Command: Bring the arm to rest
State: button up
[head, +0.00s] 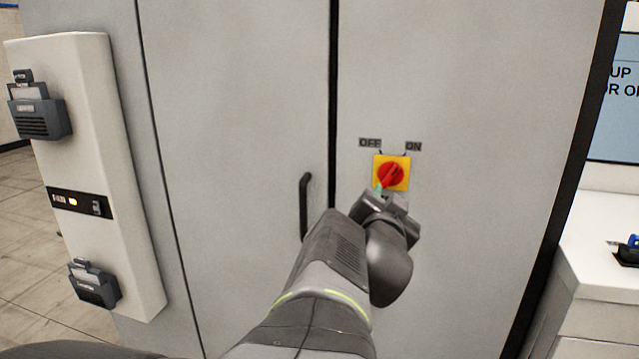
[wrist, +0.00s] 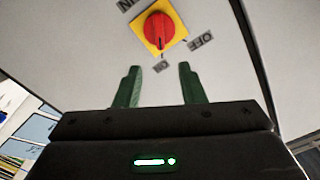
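My gripper (head: 381,191) is in front of the grey cabinet, just below a red rotary knob (head: 391,173) on a yellow plate (head: 404,163). In the wrist view my gripper (wrist: 160,67) has its two green fingers apart, with nothing between them. The red knob (wrist: 159,30) is beyond the fingertips there, and a gap shows between them. The knob's handle is slanted and appears to point toward the ON label (head: 413,146). The OFF label (head: 370,143) is to its left. In the head view my gripper's fingers are mostly hidden by the wrist.
The grey cabinet (head: 240,110) fills the middle, with a dark door handle (head: 305,205) left of my arm. A white panel (head: 85,150) with dark boxes stands at the left. A white counter (head: 600,230) is at the right. Floor shows at the far left.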

aim_at(393, 175)
jog(key=b+x, duration=0.3)
jog(key=x, duration=0.9)
jog(key=shift+w+d+f+b, duration=0.1)
jog(key=shift+w+b, duration=0.2)
